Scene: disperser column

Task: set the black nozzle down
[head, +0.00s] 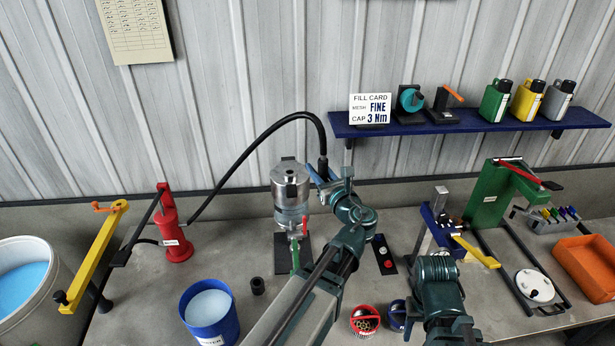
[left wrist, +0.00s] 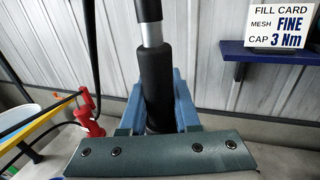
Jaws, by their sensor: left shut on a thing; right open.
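The black nozzle (head: 323,166) is at the end of a black hose, upright in my left gripper (head: 322,178). In the left wrist view the nozzle (left wrist: 158,85) is a thick black sleeve with a silver neck above it, between the blue fingers of my left gripper (left wrist: 160,108), which is shut on it. Its lower end is hidden. The hose (head: 262,137) arches up from near the red pump (head: 172,232), over the steel canister (head: 291,187). The nozzle is right of the canister, above the bench. My right forearm shows, but its gripper is not visible.
A blue tub (head: 230,318) and a small black cup (head: 258,286) stand left of my left arm. A red basket (head: 365,313) lies between my arms. A yellow lever (head: 100,245) stands far left. A blue shelf (head: 465,123) hangs behind. Bare bench shows around the black cup.

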